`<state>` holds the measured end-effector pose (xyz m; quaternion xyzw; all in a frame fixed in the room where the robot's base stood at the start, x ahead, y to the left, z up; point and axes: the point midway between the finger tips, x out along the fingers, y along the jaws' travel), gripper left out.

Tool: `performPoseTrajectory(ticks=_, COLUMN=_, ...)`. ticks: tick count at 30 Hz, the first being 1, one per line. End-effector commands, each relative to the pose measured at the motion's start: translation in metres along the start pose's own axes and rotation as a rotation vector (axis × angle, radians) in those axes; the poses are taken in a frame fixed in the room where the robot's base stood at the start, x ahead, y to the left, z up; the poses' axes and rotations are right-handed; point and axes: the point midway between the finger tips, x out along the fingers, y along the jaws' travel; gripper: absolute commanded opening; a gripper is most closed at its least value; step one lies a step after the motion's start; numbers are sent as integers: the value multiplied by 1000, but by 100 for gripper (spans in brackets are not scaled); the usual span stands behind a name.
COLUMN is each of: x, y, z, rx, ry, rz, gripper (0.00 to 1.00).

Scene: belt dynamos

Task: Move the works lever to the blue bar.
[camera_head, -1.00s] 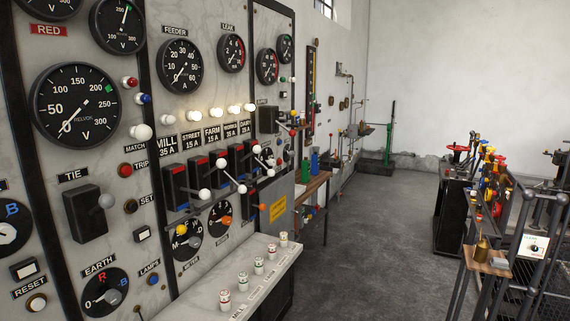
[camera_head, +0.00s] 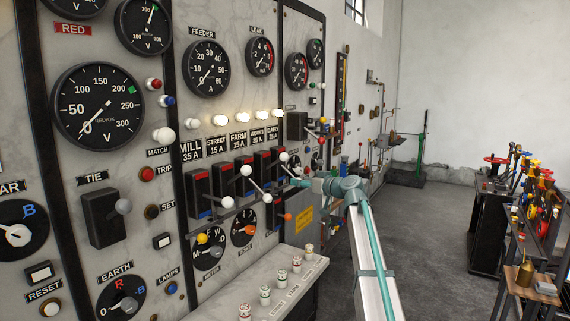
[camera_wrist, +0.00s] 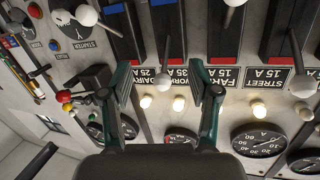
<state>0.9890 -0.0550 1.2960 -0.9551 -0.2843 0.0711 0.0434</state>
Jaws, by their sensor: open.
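A blue bar (camera_wrist: 163,3) shows at the far end of the works switch and a red bar at the label end. My gripper (camera_wrist: 164,85) is open, with a finger on either side of the knob and no clear contact. In the head view my gripper (camera_head: 291,175) partly hides the dairy switch.
Neighbouring white-knobbed levers stand close by: street (camera_head: 246,170) raised, farm (camera_head: 267,198) lowered. Lit lamps (camera_head: 240,118) and dials lie above the switches. A ledge (camera_head: 280,285) with several small capped pieces juts out below. Open floor (camera_head: 410,240) lies to the right.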

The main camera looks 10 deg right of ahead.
Motion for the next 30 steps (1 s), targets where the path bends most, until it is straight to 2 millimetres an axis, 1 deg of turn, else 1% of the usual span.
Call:
performPoseTrajectory(ticks=1, x=0, y=2, z=-27, rx=-27, ry=40, rz=-2, gripper=61)
performPoseTrajectory(ticks=3, x=-3, y=1, z=-51, rx=-54, ry=79, rz=-6, gripper=61)
performPoseTrajectory(ticks=6, x=-4, y=0, z=-68, rx=-74, ry=107, rz=-7, gripper=61)
performPoseTrajectory(ticks=8, x=-3, y=0, z=-73, rx=-78, ry=114, rz=-7, gripper=61)
performPoseTrajectory(ticks=11, x=6, y=0, z=-74, rx=-79, ry=114, rz=-8, gripper=61)
performPoseTrajectory(ticks=14, x=20, y=-1, z=-77, rx=-78, ry=112, rz=-9, gripper=61)
performPoseTrajectory(ticks=21, x=62, y=-1, z=-81, rx=-76, ry=111, rz=-9, gripper=61)
performPoseTrajectory(ticks=24, x=77, y=-1, z=-83, rx=-78, ry=111, rz=-8, gripper=61)
performPoseTrajectory(ticks=30, x=96, y=-2, z=-83, rx=-77, ry=111, rz=-7, gripper=61)
